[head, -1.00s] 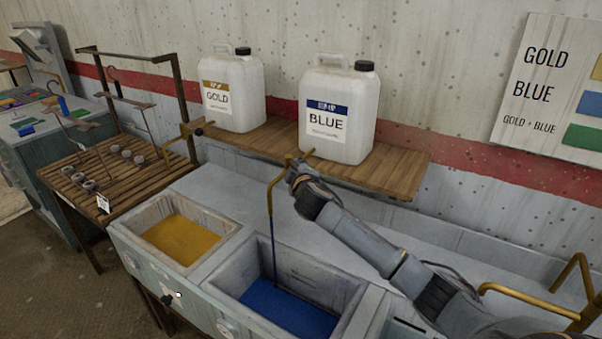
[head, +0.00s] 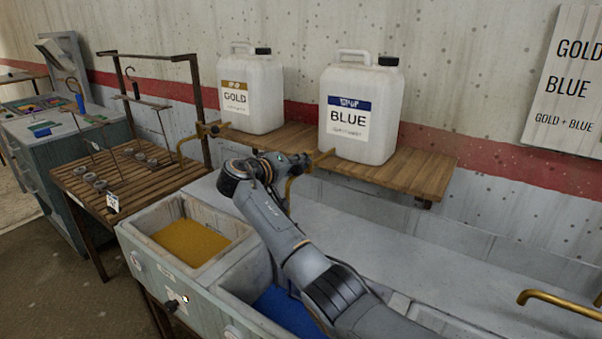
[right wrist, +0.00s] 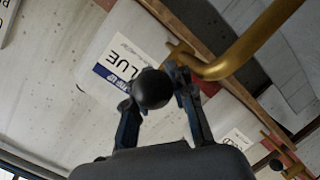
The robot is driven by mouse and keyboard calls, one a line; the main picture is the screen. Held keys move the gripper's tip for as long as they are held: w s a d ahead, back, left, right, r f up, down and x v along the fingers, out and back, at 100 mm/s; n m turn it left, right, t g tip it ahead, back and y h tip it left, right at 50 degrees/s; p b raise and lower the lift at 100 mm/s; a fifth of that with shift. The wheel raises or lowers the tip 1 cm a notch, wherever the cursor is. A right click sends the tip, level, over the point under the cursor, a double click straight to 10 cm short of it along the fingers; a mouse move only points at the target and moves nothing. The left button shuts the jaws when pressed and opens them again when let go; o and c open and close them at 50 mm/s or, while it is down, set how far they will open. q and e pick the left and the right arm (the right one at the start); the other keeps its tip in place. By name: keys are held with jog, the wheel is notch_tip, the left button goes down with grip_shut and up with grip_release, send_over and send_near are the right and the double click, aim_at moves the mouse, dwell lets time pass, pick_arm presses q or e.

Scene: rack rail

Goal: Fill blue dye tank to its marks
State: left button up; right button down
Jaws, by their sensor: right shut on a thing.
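The blue dye tank (head: 284,308) holds blue dye; my right arm covers much of it, and its marks are not visible. The white jug labelled BLUE (head: 360,108) stands on the shelf above, with a brass tap (head: 322,157) at its front. My right gripper (head: 296,162) is at this tap, partly hidden by its own wrist. In the right wrist view, its fingers are shut on a round black knob (right wrist: 152,88) beside the brass spout (right wrist: 245,52). Whether dye is running now is hidden. My left gripper is not in view.
The gold tank (head: 190,242) is left of the blue one, below the GOLD jug (head: 250,95) and its tap. A slatted table (head: 130,182) with small weights stands further left. A wooden shelf (head: 420,172) carries both jugs. Another brass pipe (head: 555,300) is at right.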

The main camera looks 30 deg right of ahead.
jog(key=shift+w+f+m+g+b, duration=0.1)
jog(key=shift+f+m+g+b, duration=0.3)
jog(key=shift+g, duration=0.3)
jog(key=c, duration=1.4)
grip_release()
jog(key=shift+r, duration=0.1)
jog(key=v, duration=0.8)
